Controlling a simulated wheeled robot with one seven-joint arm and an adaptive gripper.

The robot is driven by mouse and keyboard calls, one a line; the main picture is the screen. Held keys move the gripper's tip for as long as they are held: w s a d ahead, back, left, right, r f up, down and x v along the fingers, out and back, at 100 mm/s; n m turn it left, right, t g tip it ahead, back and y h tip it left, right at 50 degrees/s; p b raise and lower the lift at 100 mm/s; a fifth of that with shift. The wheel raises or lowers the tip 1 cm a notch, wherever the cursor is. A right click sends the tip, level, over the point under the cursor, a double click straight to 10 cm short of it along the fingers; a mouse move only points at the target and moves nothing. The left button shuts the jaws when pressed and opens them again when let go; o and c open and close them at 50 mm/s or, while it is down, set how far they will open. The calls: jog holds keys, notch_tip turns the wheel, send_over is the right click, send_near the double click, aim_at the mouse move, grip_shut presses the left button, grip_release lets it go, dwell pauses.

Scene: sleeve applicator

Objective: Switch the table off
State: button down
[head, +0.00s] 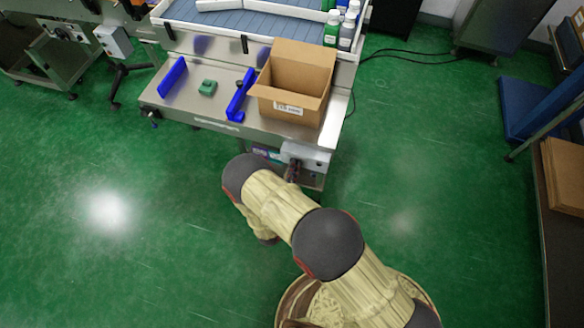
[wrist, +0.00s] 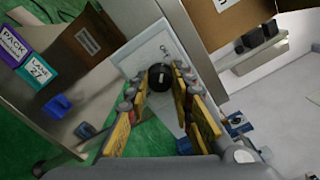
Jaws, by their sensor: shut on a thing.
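A black rotary knob (wrist: 159,77) sits on a pale switch box (wrist: 132,62) with small dark lettering beside it. The box (head: 312,156) hangs at the table's front right corner in the head view. My gripper (wrist: 160,73) has its yellow fingers on both sides of the knob, tips at its edges, shut on it. In the head view my gripper (head: 292,171) is small and dark at the box front, and the knob is hidden. The table (head: 215,112) is a steel bench with a blue slatted top behind it. The knob's pointer is too small to read.
An open cardboard box (head: 292,80) stands on the table above the switch box. Blue guides (head: 173,77) and a green block (head: 207,88) lie left of it. Bottles (head: 332,28) stand behind. Green floor (head: 110,250) is clear at left.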

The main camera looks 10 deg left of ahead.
jog(key=c, duration=1.5)
grip_release()
jog(key=shift+c, duration=0.2)
jog(key=s+a, duration=0.1)
jog(key=s, duration=1.1)
